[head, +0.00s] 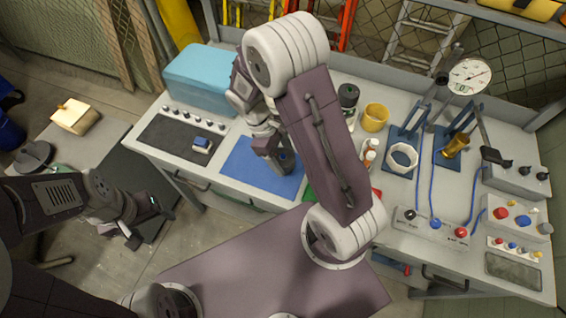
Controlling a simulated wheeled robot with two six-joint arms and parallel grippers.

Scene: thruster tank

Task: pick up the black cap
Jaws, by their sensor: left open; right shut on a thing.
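My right gripper (277,163) reaches down over the blue mat (245,160) on the workbench. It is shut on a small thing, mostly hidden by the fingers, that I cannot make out. My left gripper (143,219) is open and empty, low on the left, away from the bench. I cannot tell for sure which thing is the black cap. A dark round container with a black top (348,93) stands behind my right arm. A dark round piece (34,156) lies on the side table at the far left.
A blue box (200,78) stands at the bench's back left. A black mat (180,139) holds a small blue-and-white block (202,145). A yellow cup (375,117), a white ring (402,157) and control panels (436,230) fill the right. My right arm hides the middle.

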